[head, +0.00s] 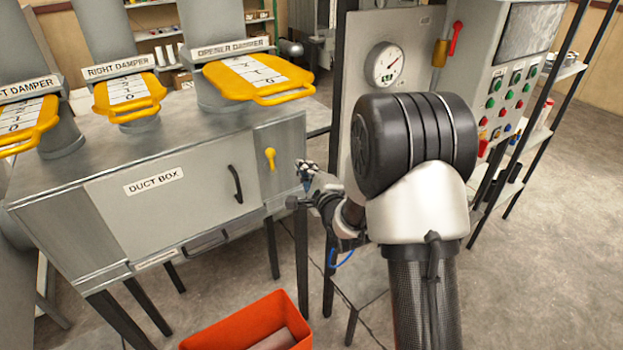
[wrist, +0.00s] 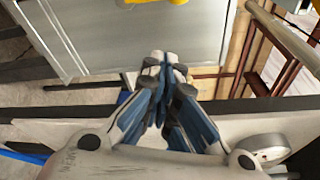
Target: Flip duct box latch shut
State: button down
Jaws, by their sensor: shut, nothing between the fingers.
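The grey metal duct box (head: 110,215) stands at the left, with its labelled front door closed or nearly so; I cannot tell which. The yellow latch (head: 270,158) is on the front panel, right of the door's black handle (head: 237,184), with its stem hanging down. My gripper (head: 304,168) is shut and empty, to the right of the latch and apart from it. In the wrist view, my gripper's fingertips (wrist: 167,58) are together. A yellow piece (wrist: 155,2) shows at that view's top edge, likely the latch, mostly cut off.
Yellow damper handles (head: 258,76) stick out above the box. An orange bin (head: 255,325) sits on the floor below. A grey column with a round gauge (head: 385,64) and a button panel (head: 505,85) stand at the right, close to my arm.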

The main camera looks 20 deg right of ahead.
aim_at(271, 161)
jog(key=w+a, duration=0.1)
jog(key=a, duration=0.1)
jog(key=w+a+r, duration=0.1)
jog(key=w+a, duration=0.1)
jog(key=shift+w, duration=0.15)
jog(key=shift+d+b, duration=0.15)
jog(key=shift+b, duration=0.45)
